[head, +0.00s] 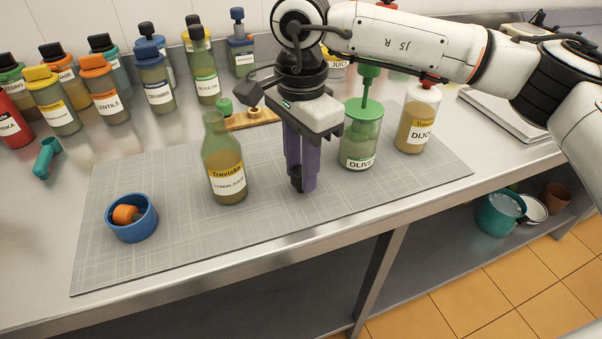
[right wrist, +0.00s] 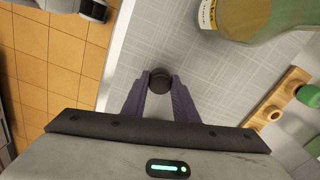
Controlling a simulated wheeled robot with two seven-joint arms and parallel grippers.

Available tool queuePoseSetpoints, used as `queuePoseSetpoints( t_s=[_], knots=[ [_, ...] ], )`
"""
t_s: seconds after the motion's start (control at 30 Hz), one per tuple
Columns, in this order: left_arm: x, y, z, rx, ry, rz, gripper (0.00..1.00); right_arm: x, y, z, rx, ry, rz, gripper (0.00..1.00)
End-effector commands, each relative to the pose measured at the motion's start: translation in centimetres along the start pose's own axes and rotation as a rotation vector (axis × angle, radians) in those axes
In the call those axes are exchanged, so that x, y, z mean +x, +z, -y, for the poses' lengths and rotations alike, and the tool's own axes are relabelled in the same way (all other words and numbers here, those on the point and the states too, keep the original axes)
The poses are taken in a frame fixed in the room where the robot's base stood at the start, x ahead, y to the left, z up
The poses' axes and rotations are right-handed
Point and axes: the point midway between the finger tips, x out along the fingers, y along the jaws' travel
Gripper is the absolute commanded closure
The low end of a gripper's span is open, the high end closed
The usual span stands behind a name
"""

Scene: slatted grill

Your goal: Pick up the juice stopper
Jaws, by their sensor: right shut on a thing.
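The lemon juice bottle (head: 222,165) stands upright on the grey mat, with a green neck and no stopper in it. It also shows at the top of the right wrist view (right wrist: 255,15). My right gripper (head: 301,187) is to the right of the bottle, pointing down low over the mat. In the right wrist view its purple fingers (right wrist: 160,85) are shut on a small dark round stopper (right wrist: 159,77). In the head view the stopper is mostly hidden by the fingers. My left gripper is not in view.
An olive jar (head: 359,150) and a Dijon bottle (head: 417,120) stand right of the gripper. A blue bowl (head: 133,229) with an orange piece sits on the mat (head: 180,250) at left. A wooden holder (head: 254,118) is behind. Several bottles line the back.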

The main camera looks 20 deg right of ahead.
Motion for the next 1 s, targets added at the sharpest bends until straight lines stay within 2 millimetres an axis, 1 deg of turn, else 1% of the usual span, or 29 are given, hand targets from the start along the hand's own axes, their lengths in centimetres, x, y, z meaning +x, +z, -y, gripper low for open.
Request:
queuePoseSetpoints(
  t_s=[0.07,0.17,0.27,0.5,0.6,0.77,1.0],
  knots=[
    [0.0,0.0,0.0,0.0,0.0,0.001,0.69,-0.1,0.0,0.0,0.0,-0.001,0.0,0.95],
    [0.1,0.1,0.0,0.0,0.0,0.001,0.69,-0.9,0.0,0.1,0.0,-0.002,0.0,0.95],
    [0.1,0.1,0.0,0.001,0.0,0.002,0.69,-2.5,0.1,0.1,-0.001,-0.004,0.0,0.95],
    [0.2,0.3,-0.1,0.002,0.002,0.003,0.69,-7.4,0.1,0.1,-0.001,-0.003,0.0,0.95],
    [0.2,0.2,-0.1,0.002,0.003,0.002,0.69,-8.8,0.1,0.1,-0.001,-0.003,0.0,0.95],
    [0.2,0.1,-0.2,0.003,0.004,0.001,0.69,-9.9,0.0,0.0,-0.001,0.001,0.0,0.95],
    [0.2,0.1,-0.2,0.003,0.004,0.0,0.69,-10.1,0.0,0.0,-0.001,0.001,0.0,0.95]
  ],
)
